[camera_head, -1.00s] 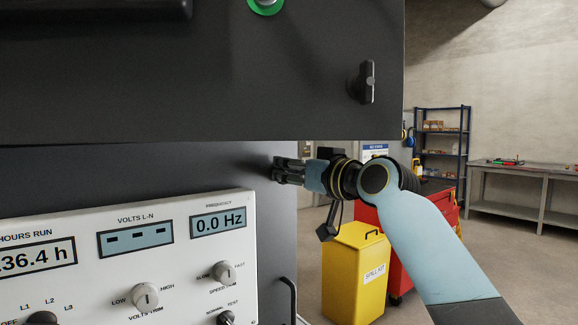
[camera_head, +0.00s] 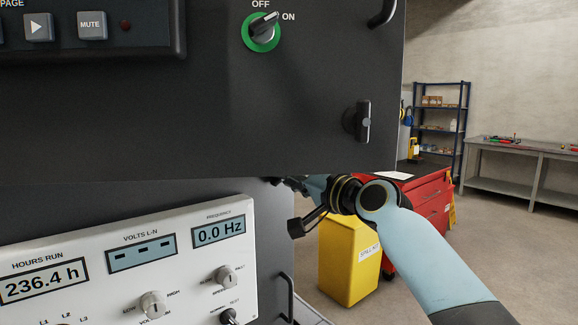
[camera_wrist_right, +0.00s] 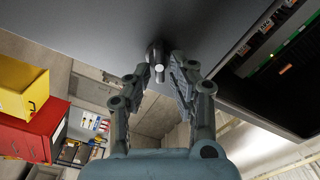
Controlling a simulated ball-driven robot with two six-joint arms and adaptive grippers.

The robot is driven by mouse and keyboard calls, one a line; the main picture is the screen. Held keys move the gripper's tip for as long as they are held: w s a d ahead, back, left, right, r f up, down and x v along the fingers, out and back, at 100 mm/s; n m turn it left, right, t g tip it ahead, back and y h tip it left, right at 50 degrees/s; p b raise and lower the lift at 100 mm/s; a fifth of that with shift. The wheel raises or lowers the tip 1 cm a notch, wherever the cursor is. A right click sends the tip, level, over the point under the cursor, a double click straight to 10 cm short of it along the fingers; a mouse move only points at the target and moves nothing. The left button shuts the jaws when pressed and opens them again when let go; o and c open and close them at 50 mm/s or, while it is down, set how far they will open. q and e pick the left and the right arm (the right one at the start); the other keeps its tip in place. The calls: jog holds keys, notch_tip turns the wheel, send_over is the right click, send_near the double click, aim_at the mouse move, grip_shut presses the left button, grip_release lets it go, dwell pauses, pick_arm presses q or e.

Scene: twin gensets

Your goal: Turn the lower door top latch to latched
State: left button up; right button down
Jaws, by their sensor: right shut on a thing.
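My right gripper (camera_wrist_right: 163,75) has its two fingers around a small dark latch (camera_wrist_right: 157,56) with a pale round end, on the grey door face (camera_wrist_right: 85,25) in the right wrist view. It is shut on this latch. In the head view only a small part of the right gripper (camera_head: 290,182) shows below the edge of the dark upper panel. That panel hides the latch and the fingertips there, so I cannot tell the latch's angle in that view. My left gripper is not in view.
The dark upper panel (camera_head: 230,120) carries its own upright latch handle (camera_head: 362,121) and a green-ringed switch (camera_head: 262,32). A white instrument panel (camera_head: 130,275) is at the lower left. A yellow bin (camera_head: 347,278) and red cabinet (camera_head: 430,205) stand beyond my right arm.

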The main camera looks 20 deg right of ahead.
jog(key=shift+d+f+m+p, duration=0.15)
jog(key=shift+m+p, duration=0.65)
jog(key=shift+m, duration=0.7)
jog(key=shift+a+f+m+p, duration=0.1)
jog(key=shift+m+p, duration=0.65)
jog(key=shift+m, duration=0.75)
jog(key=shift+f, duration=0.1)
jog(key=c, duration=1.3)
grip_release()
jog(key=shift+d, duration=0.1)
jog(key=shift+c, duration=0.2)
jog(key=v, duration=1.2)
